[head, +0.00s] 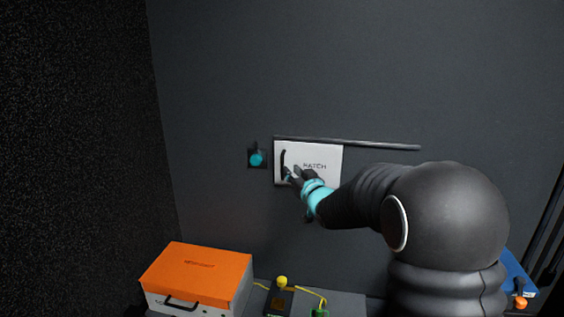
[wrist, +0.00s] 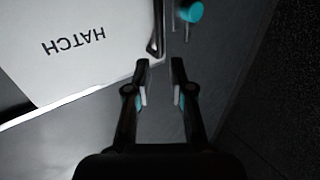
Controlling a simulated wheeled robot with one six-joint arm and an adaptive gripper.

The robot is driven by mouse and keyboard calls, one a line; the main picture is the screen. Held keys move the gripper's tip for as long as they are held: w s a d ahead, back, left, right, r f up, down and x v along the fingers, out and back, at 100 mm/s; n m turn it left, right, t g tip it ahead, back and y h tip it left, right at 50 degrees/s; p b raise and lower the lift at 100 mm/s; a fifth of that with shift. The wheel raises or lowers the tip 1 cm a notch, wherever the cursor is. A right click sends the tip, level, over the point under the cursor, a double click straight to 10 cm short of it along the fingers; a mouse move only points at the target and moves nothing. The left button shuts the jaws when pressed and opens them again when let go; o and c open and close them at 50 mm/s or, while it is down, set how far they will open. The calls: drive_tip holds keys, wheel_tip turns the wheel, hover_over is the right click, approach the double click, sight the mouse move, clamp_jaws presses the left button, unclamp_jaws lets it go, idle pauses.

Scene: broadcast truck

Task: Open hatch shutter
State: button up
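The hatch shutter (head: 325,156) is a white panel marked HATCH on the dark wall, under a dark horizontal rail (head: 375,145) that runs on to the right. Its black upright handle (head: 284,163) is near the panel's left edge. In the wrist view the shutter (wrist: 70,70) appears upside down at upper left, with the handle (wrist: 153,40) by its edge. My gripper (head: 290,176) is at the handle's lower part in the head view. In the wrist view my gripper (wrist: 160,65) has its fingers apart with a clear gap, just short of the handle. Contact cannot be told.
A teal knob (head: 256,159) on a dark plate is left of the shutter; it also shows in the wrist view (wrist: 191,12). Below are an orange-lidded case (head: 197,268) and a yellow knob (head: 282,282). The wall right of the shutter looks clear.

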sight(283, 162)
drive_tip(key=p+x, duration=0.1)
drive_tip(key=x, duration=0.7)
drive_tip(key=shift+w+a, duration=0.15)
drive_tip(key=shift+w, duration=0.15)
clamp_jaws()
